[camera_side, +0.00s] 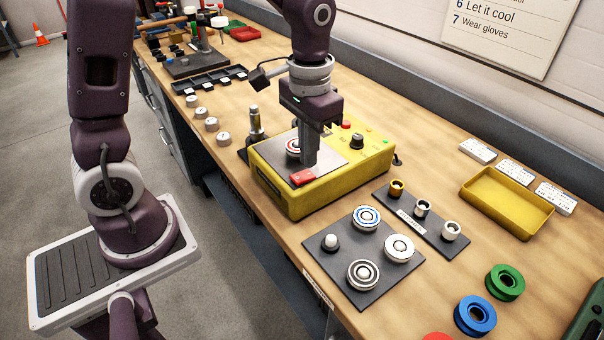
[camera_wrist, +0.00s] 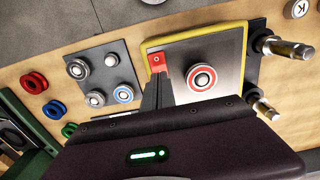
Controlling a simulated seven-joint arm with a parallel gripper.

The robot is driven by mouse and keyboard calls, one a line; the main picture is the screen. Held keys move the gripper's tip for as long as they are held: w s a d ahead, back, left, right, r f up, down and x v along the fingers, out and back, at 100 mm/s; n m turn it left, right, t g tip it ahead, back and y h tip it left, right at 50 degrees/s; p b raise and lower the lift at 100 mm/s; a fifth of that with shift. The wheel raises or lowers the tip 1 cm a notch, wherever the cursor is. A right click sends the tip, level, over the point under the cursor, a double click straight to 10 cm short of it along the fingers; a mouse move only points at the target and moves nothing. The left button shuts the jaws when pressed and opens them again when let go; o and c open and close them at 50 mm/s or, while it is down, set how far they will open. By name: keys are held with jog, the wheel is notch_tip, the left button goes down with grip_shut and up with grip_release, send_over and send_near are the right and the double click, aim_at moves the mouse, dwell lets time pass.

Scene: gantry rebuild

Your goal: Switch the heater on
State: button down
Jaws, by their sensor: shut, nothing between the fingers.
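The heater is a yellow box (camera_side: 300,203) with a grey metal top plate (camera_wrist: 221,48), standing on the bench in the middle of the side view. A red rocker switch (camera_side: 302,177) sits at the plate's near corner; it also shows in the wrist view (camera_wrist: 156,60) with a white mark on it. My gripper (camera_side: 308,164) is shut and empty, pointing down with its fingertips at or just above the switch. I cannot tell whether they touch it. A round part with a red and white ring (camera_side: 292,146) rests on the plate, partly behind my fingers.
A dark plate with several round parts (camera_side: 333,273) lies right of the heater. A small rack (camera_side: 435,232) and a yellow tray (camera_side: 487,204) are farther right. A black knob (camera_side: 357,141) and small lamps are on the heater's panel. A brass post (camera_side: 254,124) stands left.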

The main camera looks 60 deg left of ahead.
aim_at(308, 174)
notch_tip(308, 174, up, 5)
jog(key=shift+f, duration=0.1)
dwell(0.3)
